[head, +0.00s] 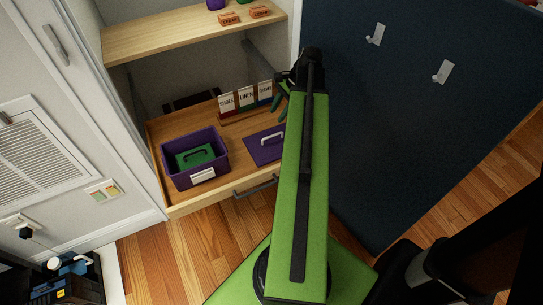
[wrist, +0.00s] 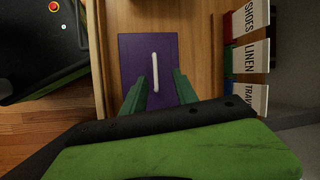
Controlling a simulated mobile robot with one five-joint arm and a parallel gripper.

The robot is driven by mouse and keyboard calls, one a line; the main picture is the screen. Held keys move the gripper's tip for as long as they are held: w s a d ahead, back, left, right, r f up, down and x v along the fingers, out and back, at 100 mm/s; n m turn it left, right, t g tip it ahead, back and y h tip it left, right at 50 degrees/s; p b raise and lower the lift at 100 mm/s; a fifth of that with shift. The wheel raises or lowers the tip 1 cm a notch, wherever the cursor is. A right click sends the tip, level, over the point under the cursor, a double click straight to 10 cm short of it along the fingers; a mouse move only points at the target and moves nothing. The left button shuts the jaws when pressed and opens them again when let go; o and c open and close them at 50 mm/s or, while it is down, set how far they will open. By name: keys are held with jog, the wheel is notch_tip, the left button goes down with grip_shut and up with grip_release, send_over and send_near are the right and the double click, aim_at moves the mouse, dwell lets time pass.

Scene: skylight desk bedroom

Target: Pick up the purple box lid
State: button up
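The purple box lid (head: 262,152) lies flat in the open wooden drawer, right of the purple box, with a pale handle on top. It also shows in the wrist view (wrist: 134,62), with its white handle (wrist: 155,70) upright in the picture. My gripper (wrist: 159,80) is open and empty, its green fingers on either side of the handle's lower end in the wrist view. I cannot tell its height over the lid. In the head view my gripper (head: 279,103) is partly hidden by my arm, which also covers the lid's right edge.
The purple box (head: 168,167) holds a green lid-like piece with a dark handle (head: 195,155). Labelled dividers (head: 246,97) stand at the drawer's back. A shelf (head: 180,28) is above. A dark blue panel with hooks (head: 400,120) stands close at the right.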

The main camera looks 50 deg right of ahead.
aim_at(276, 132)
jog(key=shift+m+t, duration=0.3)
jog(key=shift+m, duration=0.6)
jog(key=f+b, duration=0.2)
jog(key=d+f+b, duration=0.1)
jog(key=f+b, duration=0.1)
jog(key=s+f+b, duration=0.1)
jog(key=f+b, duration=0.1)
jog(key=f, duration=0.1)
jog(key=shift+d, duration=0.3)
jog(key=shift+w+a+f+b, duration=0.15)
jog(key=shift+a+f+b, duration=0.1)
jog(key=shift+b, duration=0.15)
jog(key=b+x, duration=0.4)
jog(key=x, duration=0.1)
jog(key=shift+f+b, duration=0.1)
jog(key=shift+b, duration=0.3)
grip_shut()
